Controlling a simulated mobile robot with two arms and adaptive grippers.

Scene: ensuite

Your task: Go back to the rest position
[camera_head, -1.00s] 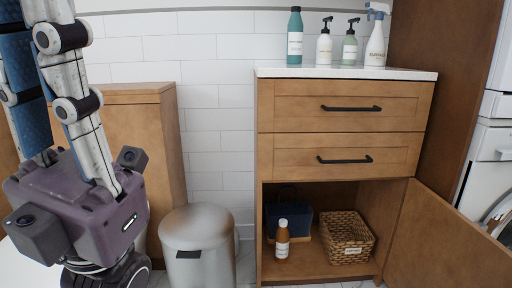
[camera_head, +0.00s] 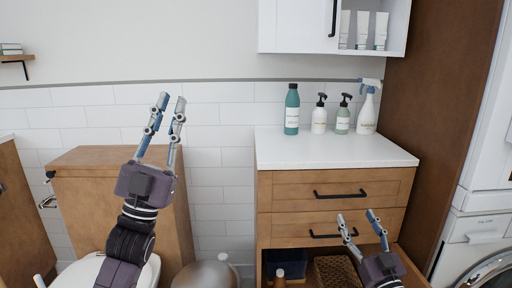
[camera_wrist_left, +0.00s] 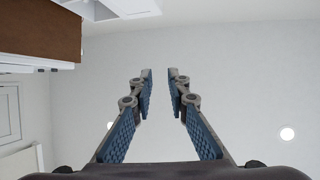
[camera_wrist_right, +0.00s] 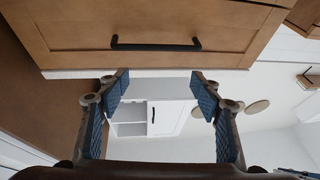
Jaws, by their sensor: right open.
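My left gripper (camera_head: 172,101) points upward in front of the white tiled wall, above the wooden cabinet at left. Its fingers are apart with nothing between them; the left wrist view (camera_wrist_left: 160,74) shows only ceiling and wall beyond the gap. My right gripper (camera_head: 356,217) points up at lower right, in front of the drawer cabinet (camera_head: 290,190). It is open and empty. In the right wrist view (camera_wrist_right: 160,76) its fingers are wide apart, with a drawer front and black handle (camera_wrist_right: 155,44) beyond them.
A teal bottle (camera_head: 292,110), two pump bottles and a spray bottle (camera_head: 367,110) stand on the white counter (camera_head: 330,152). A wall cabinet (camera_head: 295,25) hangs above. The metal bin (camera_head: 205,274) is at bottom centre, the washing machine (camera_head: 480,270) at right. The wall between is clear.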

